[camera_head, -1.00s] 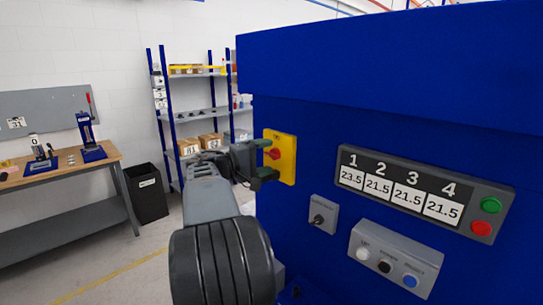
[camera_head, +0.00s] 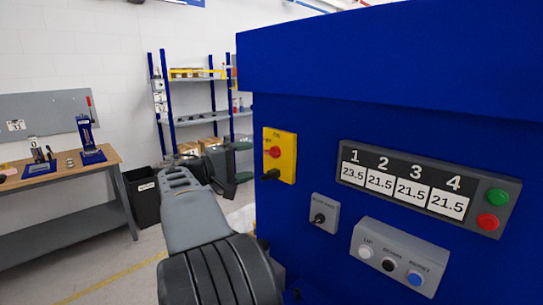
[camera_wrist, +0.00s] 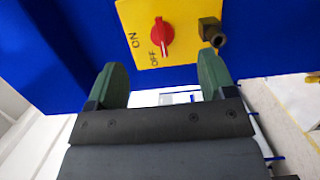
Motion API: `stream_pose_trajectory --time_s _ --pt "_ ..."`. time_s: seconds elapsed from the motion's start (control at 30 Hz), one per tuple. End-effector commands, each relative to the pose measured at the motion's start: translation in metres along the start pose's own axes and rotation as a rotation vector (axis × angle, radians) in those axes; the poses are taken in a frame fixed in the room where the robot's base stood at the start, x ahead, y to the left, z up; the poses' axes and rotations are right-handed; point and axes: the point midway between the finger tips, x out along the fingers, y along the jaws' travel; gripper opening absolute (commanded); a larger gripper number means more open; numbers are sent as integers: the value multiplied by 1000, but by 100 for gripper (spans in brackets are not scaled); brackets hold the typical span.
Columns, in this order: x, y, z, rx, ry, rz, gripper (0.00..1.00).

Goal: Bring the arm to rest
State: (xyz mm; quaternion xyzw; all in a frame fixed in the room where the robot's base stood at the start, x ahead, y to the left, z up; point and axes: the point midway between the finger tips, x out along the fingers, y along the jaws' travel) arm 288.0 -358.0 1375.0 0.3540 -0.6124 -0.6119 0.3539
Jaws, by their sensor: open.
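My gripper (camera_wrist: 161,84) is open and empty in the wrist view, its two green fingers apart. It is below the yellow switch plate (camera_wrist: 184,17) and apart from it. The red knob (camera_wrist: 162,36) on the plate has its white mark towards OFF. In the head view my gripper (camera_head: 239,165) is partly hidden by my own arm and lies left of the yellow switch plate (camera_head: 288,158). Its fingertips show only in part there.
The blue machine (camera_head: 400,80) fills the right side, with a display panel (camera_head: 430,190) and a button box (camera_head: 398,257). A shelf rack (camera_head: 195,120), a black bin (camera_head: 146,200) and a wooden workbench (camera_head: 60,175) stand at the left. Bare floor lies between.

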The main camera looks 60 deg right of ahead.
Motion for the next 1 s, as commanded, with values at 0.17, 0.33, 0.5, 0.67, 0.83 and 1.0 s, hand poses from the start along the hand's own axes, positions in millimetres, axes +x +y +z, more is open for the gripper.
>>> stream_pose_trajectory --time_s 0.17,0.33,0.5,0.67,0.83,1.0 --pt "-2 0 0 0 0 0 77" --pt "-2 0 0 0 0 0 77" --pt "-2 0 0 0 0 0 77" --pt "-1 0 0 -4 2 0 77" --pt "-3 -33 -9 -50 61 -132 77" --pt "-40 -125 2 -112 181 -522 77"
